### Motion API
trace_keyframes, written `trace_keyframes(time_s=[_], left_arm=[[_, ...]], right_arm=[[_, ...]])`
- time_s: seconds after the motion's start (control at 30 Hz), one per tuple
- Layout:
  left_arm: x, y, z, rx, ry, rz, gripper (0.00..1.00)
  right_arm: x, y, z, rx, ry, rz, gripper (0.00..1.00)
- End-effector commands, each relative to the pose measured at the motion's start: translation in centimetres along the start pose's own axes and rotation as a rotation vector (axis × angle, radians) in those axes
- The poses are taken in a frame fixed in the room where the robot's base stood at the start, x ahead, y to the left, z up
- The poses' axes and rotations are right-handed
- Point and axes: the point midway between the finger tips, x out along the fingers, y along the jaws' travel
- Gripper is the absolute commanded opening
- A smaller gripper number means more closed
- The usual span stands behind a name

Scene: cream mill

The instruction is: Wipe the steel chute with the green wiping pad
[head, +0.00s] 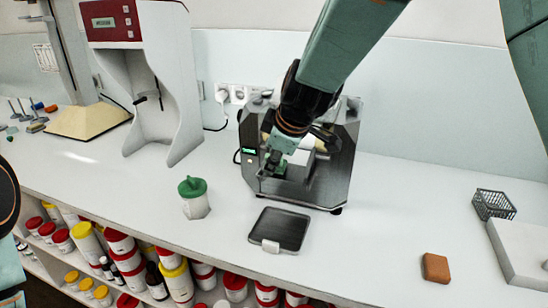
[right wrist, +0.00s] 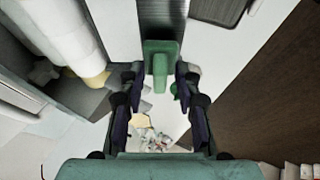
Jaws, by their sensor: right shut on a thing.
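My right gripper (head: 272,158) reaches down from the upper right into the dark steel mill (head: 335,180). It is shut on the green wiping pad (right wrist: 160,62), which stands upright between the fingers in the right wrist view. In the head view a small green part of the pad (head: 280,168) shows below the fingers. A grey steel strip (right wrist: 162,18), seemingly the steel chute, lies just beyond the pad in the right wrist view. I cannot tell whether the pad touches it. The arm hides much of the mill's inside. My left gripper is not in view.
A dark tray (head: 282,228) with a white tag lies in front of the mill. An orange-brown block (head: 436,267) and a wire basket (head: 493,204) are at right. Bare counter lies between.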

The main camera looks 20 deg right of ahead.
Motion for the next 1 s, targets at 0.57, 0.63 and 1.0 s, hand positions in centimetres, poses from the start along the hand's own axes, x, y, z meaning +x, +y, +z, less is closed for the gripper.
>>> trace_keyframes(time_s=[0.57,0.63,1.0], left_arm=[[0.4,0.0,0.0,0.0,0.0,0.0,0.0],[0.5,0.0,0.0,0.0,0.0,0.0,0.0],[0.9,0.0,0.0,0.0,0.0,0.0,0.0]], right_arm=[[0.3,-0.1,0.1,0.0,0.0,0.0,0.08],[0.4,-0.2,0.2,0.0,0.0,0.0,0.08],[1.0,-0.2,0.4,-0.001,0.0,0.0,0.08]])
